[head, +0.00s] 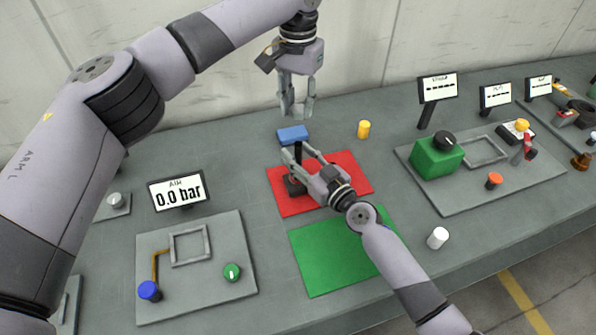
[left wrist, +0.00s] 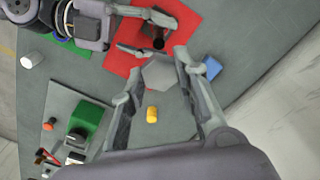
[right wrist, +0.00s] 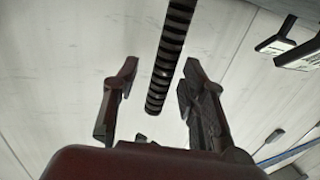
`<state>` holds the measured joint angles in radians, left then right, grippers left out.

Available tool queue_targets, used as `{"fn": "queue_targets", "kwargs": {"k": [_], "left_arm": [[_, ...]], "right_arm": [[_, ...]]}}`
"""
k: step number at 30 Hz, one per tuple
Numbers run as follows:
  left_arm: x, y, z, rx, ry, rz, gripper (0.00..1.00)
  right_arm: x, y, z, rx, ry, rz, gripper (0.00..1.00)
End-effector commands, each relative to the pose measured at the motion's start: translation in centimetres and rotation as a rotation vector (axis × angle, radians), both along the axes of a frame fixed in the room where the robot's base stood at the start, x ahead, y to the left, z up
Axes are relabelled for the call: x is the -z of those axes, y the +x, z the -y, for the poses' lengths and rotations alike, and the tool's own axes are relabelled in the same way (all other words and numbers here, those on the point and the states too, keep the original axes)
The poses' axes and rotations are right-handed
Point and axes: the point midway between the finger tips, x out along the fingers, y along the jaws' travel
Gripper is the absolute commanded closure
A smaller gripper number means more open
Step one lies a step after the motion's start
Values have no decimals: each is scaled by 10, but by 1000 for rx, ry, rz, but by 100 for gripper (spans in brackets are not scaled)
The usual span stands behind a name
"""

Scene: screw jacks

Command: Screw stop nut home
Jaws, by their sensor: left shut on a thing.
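My left gripper (head: 296,110) points down above the back edge of the red mat (head: 345,170). In the left wrist view its fingers are shut on a grey hexagonal nut (left wrist: 160,75). The screw jack stands on the red mat with a dark base (head: 296,187). Its dark threaded rod (right wrist: 168,60) shows in the right wrist view between the fingers of my right gripper (right wrist: 158,72). Those fingers are apart, with gaps beside the rod. In the head view the right gripper partly hides the jack. The held nut is apart from the rod.
A blue block (head: 293,134) lies behind the red mat and a yellow cylinder (head: 363,129) to its right. A green mat (head: 340,250) lies in front. Panels with knobs and displays stand left and right. A white cylinder (head: 437,238) stands near the front edge.

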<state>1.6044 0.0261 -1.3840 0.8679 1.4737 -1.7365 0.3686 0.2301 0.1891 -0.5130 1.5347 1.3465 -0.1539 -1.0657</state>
Motion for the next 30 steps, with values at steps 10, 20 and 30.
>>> {"fn": "queue_targets", "kwargs": {"k": [10, 20, 30], "left_arm": [[0, 0, 0, 0, 0, 0, 95], [0, 0, 0, 0, 0, 0, 95], [0, 0, 0, 0, 0, 0, 95]], "right_arm": [[0, 5, -5, -1, 0, 0, 61], [0, 5, -4, 0, 0, 0, 78], [0, 5, -4, 0, 0, 0, 100]]}}
